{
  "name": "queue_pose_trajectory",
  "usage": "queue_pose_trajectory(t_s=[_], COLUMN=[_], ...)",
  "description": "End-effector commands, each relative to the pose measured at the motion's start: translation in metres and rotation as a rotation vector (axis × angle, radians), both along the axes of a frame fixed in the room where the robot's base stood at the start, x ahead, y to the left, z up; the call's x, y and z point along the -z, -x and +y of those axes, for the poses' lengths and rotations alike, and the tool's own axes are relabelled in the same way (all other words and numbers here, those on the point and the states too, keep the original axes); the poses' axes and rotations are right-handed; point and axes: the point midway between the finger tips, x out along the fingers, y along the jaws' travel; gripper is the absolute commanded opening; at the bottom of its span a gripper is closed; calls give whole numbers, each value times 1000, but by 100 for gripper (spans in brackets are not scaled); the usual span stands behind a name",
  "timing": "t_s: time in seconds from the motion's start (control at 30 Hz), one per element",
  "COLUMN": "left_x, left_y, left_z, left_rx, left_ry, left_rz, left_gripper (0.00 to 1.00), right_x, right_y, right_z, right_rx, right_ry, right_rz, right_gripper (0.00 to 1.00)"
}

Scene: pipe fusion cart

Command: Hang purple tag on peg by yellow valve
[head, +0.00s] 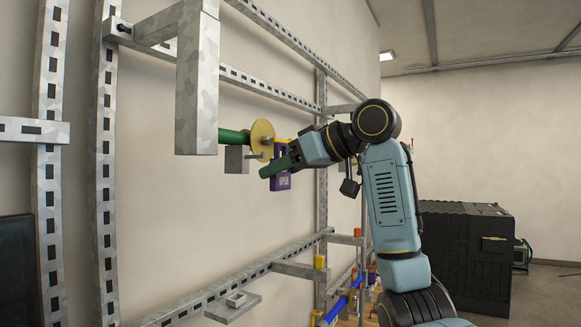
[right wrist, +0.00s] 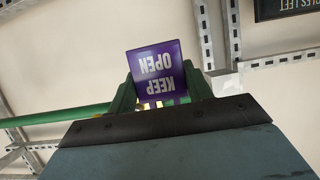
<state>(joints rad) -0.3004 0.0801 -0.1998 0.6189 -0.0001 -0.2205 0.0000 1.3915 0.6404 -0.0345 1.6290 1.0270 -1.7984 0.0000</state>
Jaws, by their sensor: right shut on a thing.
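The purple tag (head: 282,181) hangs at my right gripper (head: 272,168), whose green fingers are shut on it. In the right wrist view the tag (right wrist: 157,68) reads "KEEP OPEN" upside down, between the green fingers (right wrist: 160,98). In the head view the tag is just below and right of a round yellow disc (head: 261,140) on the end of a green pipe (head: 233,137). A short grey stub sticks out from the disc; I cannot tell whether it is the peg. Contact between tag and disc cannot be told. My left gripper is out of view.
Slotted metal uprights (head: 106,180) and rails line the wall. A wide grey bracket (head: 197,85) juts out at left. Lower right are shelf arms with yellow and orange caps (head: 319,262) and a blue pipe (head: 336,308). A black crate (head: 465,255) stands at right.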

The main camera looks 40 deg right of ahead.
Motion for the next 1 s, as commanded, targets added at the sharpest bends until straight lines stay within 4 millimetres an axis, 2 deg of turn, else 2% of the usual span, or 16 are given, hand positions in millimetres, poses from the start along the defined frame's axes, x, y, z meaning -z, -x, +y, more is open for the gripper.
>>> queue_pose_trajectory(t_s=[1.0], left_x=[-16], left_y=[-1], left_z=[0], left_rx=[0], left_ry=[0], left_rz=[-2], left_gripper=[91], right_x=[8], right_y=[-54], right_z=[22], right_rx=[1], right_ry=[1], right_rz=[1], right_gripper=[29])
